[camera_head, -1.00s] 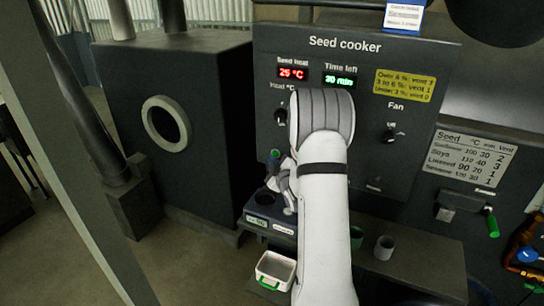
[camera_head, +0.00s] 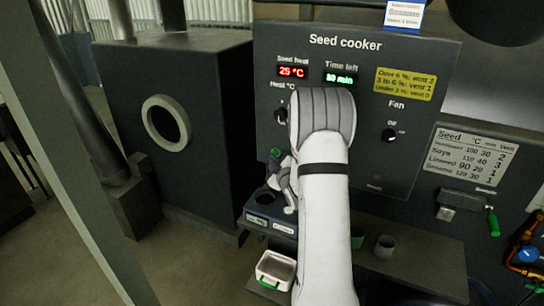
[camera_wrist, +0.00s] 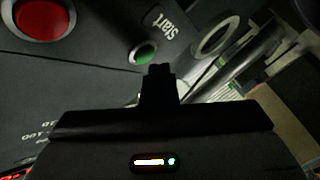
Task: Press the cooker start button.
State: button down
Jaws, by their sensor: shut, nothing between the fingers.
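The green start button (camera_wrist: 145,53) shows in the wrist view beside the white word Start, set in a ring on the dark panel. My gripper (camera_wrist: 160,70) is shut and empty. Its tip appears just below and right of the button in that view; I cannot tell whether they touch. The Seed cooker panel (camera_head: 420,62) shows in the head view, with displays of 25 °C (camera_head: 292,72) and 30 min (camera_head: 339,79). A small green spot (camera_head: 275,153) left of my arm looks like the same button. My arm hides the panel's lower middle, and the fingertips are unclear there.
A large red button (camera_wrist: 42,15) is near the green one. The fan knob (camera_head: 390,135) is right of my arm. A ledge with a grey cup (camera_head: 384,246) and a white tray (camera_head: 275,268) are below. A dark box with a round port (camera_head: 167,122) stands left.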

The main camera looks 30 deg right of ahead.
jog(key=shift+w+d+b, duration=0.4)
jog(key=shift+d+b, duration=0.15)
jog(key=shift+b, duration=0.1)
dwell(0.7)
dwell(0.3)
jog(key=shift+s+a+b, duration=0.5)
jog(key=shift+a+b, duration=0.15)
jog(key=shift+b, duration=0.05)
jog(key=s+a+b, duration=0.1)
jog(key=a, duration=0.1)
jog(key=s+a+b, duration=0.2)
dwell(0.3)
dwell(0.8)
